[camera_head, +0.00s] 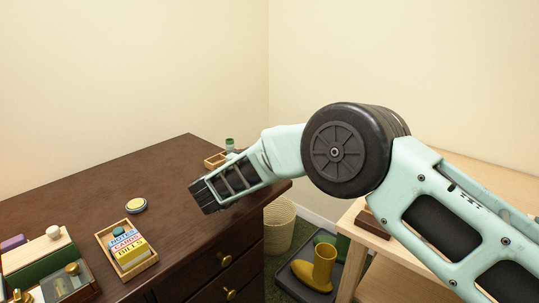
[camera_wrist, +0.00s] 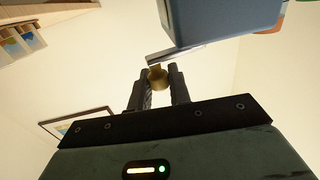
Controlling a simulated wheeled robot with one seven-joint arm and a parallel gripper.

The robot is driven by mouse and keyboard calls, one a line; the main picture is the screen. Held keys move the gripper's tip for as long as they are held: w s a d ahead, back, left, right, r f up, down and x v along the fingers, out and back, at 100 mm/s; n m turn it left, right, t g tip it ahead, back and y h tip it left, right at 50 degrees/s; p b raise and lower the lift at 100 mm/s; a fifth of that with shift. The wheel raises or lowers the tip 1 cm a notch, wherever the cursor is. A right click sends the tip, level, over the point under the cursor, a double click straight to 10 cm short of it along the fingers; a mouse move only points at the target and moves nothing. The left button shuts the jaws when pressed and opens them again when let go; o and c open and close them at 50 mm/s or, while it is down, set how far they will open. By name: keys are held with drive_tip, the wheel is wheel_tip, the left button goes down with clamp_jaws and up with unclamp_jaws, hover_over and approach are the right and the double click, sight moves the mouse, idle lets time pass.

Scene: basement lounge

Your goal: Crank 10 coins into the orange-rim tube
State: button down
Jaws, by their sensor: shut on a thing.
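My gripper (camera_wrist: 158,82) is shut on a brass-coloured knob (camera_wrist: 157,78) in the wrist view. The knob sits between the two dark fingertips, just below a thin grey bar or plate (camera_wrist: 175,55). A blue box-like body (camera_wrist: 220,18) is above it, with a small orange patch (camera_wrist: 277,27) at its right edge. I cannot tell whether that patch is a tube rim. In the head view my forearm reaches left over the dark brown desk (camera_head: 165,160); the held knob is hidden there. No coins or clear tube can be made out.
On the desk are a wooden tray with labelled blocks (camera_head: 110,262), a round yellow-and-blue piece (camera_head: 136,205) and a green box with a cream lid (camera_head: 40,262) at left. A green-topped item (camera_head: 229,144) stands behind my arm.

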drive_tip(key=shift+s+a+m+g+h+b, duration=0.15)
drive_tip(key=shift+m+g+h+b, duration=0.15)
drive_tip(key=shift+m+g+h, duration=0.2)
drive_tip(key=shift+s+a+m+g+h+b, duration=0.1)
drive_tip(key=shift+m+g+h+b, duration=0.25)
drive_tip(key=shift+h, duration=0.25)
drive_tip(key=shift+a+m+g+h+b, duration=0.15)
drive_tip(key=shift+m+g+h+b, duration=0.15)
drive_tip(key=shift+m+g+h, duration=0.25)
drive_tip(key=shift+s+r+m+g+h, duration=0.1)
drive_tip(key=shift+r+m+g+h, duration=0.1)
drive_tip(key=shift+m+g+h, duration=0.25)
drive_tip(key=c, duration=1.3)
unclamp_jaws()
drive_tip(key=shift+c, duration=0.2)
drive_tip(key=shift+a+f, duration=0.1)
